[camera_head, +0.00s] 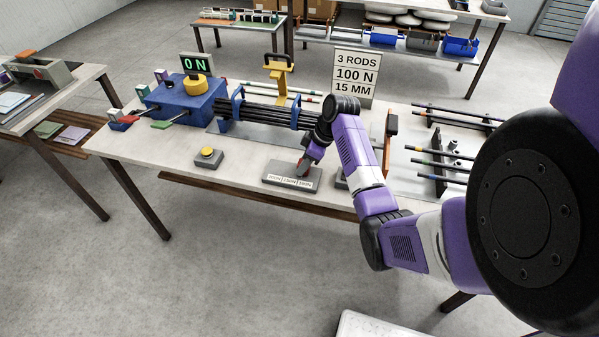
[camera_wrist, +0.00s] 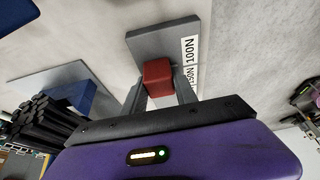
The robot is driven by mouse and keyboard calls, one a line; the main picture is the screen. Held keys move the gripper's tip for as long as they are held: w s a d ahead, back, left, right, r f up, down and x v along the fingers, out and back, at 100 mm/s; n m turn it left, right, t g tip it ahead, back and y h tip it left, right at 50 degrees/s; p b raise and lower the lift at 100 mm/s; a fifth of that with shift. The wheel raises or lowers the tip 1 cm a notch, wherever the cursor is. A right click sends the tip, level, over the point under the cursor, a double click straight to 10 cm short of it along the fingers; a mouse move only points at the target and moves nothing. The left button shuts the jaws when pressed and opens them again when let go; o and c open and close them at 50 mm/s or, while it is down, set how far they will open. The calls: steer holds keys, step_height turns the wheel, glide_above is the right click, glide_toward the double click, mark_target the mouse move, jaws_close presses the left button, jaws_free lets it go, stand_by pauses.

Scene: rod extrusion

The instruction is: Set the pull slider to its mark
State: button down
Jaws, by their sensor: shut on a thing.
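The pull slider is a flat grey base (camera_head: 275,175) near the table's front edge, with a white label strip along one side. In the wrist view, its grey base (camera_wrist: 150,42) carries a red knob (camera_wrist: 158,77). My gripper (camera_wrist: 162,92) is shut on the red knob, with one finger on each side. In the head view my gripper (camera_head: 304,168) hides part of the slider.
A sign (camera_head: 355,76) reads 3 RODS, 100 N, 15 MM. The display (camera_head: 197,64) on the blue machine (camera_head: 185,100) reads 0 N. A yellow button (camera_head: 208,153) stands left of the slider. Rods on racks (camera_head: 438,160) lie to the right.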

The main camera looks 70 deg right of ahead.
steer(key=shift+s+r, duration=0.15)
steer(key=shift+s, duration=0.3)
steer(key=shift+s+d, duration=0.1)
steer(key=shift+s, duration=0.45)
steer(key=c, duration=1)
jaws_free()
steer(key=shift+s, duration=0.1)
steer(key=shift+o, duration=0.2)
steer(key=v, duration=0.7)
steer(key=shift+r, duration=0.3)
steer(key=shift+s, duration=0.1)
